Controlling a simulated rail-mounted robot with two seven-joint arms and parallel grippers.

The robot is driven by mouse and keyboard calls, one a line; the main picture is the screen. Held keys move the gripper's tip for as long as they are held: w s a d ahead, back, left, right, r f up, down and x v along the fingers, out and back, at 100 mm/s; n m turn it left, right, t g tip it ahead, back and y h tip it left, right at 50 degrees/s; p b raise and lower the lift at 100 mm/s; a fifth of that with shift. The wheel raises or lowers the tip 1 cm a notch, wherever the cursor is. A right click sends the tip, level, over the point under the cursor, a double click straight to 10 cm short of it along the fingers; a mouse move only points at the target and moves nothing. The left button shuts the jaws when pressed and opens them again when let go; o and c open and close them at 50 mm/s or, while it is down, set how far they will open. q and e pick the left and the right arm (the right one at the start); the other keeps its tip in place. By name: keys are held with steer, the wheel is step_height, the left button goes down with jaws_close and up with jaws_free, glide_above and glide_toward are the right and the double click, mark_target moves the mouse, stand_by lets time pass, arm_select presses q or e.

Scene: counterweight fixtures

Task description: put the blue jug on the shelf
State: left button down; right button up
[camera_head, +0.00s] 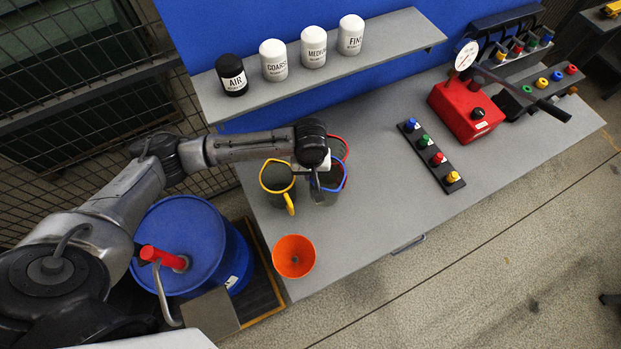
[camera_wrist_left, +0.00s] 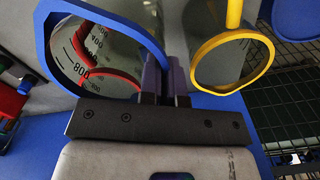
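The blue jug (camera_head: 328,190) is a clear, dark-looking vessel with a blue rim. It stands on the grey bench, partly hidden by my left gripper (camera_head: 316,182). In the left wrist view the blue jug (camera_wrist_left: 98,16) shows its scale marks, and the rim passes between the close-set fingers of my left gripper (camera_wrist_left: 165,75). The gripper looks shut on the jug's rim wall. The grey shelf (camera_head: 390,50) is on the blue wall behind the bench. My right gripper is in neither view.
A yellow-rimmed jug (camera_head: 268,186) stands close left, and a red-rimmed jug (camera_head: 341,143) just behind. An orange funnel (camera_head: 294,256) is near the bench's front. Labelled canisters (camera_head: 313,48) fill the shelf's left and middle; its right end is bare. A red gauge box (camera_head: 463,110) stands farther right.

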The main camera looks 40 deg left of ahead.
arm_select(q)
steer(key=shift+f, duration=2.35)
steer(key=c, duration=1.3)
jaws_free()
steer(key=shift+o, duration=0.2)
step_height(320, 180, up, 12)
steer(key=shift+r, duration=0.15)
